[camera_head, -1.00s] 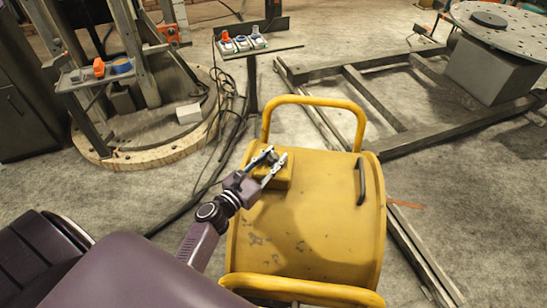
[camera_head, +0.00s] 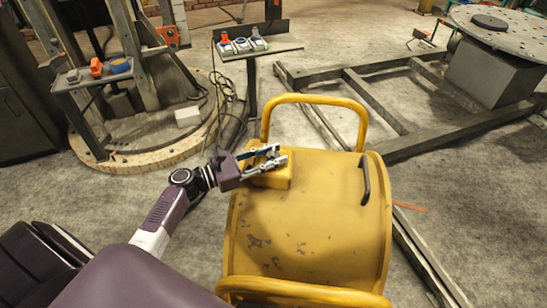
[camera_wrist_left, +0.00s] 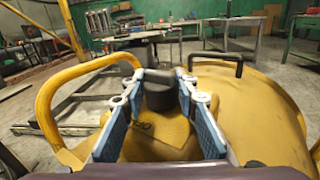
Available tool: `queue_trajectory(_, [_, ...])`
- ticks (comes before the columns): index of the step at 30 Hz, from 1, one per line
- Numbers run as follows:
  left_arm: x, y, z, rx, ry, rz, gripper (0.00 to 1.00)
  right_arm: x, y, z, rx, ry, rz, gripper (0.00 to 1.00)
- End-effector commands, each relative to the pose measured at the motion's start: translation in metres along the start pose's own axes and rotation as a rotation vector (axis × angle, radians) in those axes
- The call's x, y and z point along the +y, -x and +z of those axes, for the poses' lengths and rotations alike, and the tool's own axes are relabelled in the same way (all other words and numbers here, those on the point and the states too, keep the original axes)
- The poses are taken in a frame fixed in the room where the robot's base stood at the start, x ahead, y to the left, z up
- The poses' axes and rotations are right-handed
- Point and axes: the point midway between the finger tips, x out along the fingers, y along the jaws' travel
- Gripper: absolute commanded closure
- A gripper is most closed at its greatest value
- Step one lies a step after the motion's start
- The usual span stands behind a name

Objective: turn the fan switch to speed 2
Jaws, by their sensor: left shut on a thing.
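The yellow drum fan (camera_head: 310,225) stands on the floor with a yellow switch box (camera_head: 272,180) on top. My left gripper (camera_head: 278,156) is over this box, coming in from the left. In the left wrist view, a dark round switch knob (camera_wrist_left: 159,97) stands between the two blue-padded fingers, and the gripper is shut on it. Part of a dark label, seemingly "OFF" (camera_wrist_left: 141,125), shows on the box in front of the knob. The other speed marks are hidden or too small to read. My right gripper is not in view.
Yellow tube handles (camera_head: 318,99) rise at the fan's ends, and a black handle (camera_head: 364,180) sits on its right side. A small stand with several switches (camera_head: 243,45) is behind. A metal floor frame (camera_head: 372,100) lies at the back right.

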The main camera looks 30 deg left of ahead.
Motion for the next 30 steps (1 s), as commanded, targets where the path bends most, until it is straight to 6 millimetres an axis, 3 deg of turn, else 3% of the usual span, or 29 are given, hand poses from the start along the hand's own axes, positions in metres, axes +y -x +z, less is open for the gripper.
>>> queue_trajectory(11, [-0.001, 0.000, -0.001, 0.003, -0.002, -0.007, 0.97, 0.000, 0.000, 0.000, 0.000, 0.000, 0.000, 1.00])
queue_trajectory(12, [-0.001, 0.000, -0.001, 0.003, -0.002, -0.007, 0.68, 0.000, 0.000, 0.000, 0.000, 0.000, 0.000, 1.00])
queue_trajectory(16, [-0.001, 0.000, -0.001, 0.002, -0.001, -0.006, 0.55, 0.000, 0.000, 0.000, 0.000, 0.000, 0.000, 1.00])
queue_trajectory(25, [0.000, 0.002, -0.001, 0.001, 0.000, -0.004, 0.55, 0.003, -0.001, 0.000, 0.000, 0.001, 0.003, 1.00])
queue_trajectory(30, [-0.001, 0.022, -0.001, 0.003, 0.001, -0.004, 0.55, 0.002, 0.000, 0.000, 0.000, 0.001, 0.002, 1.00])
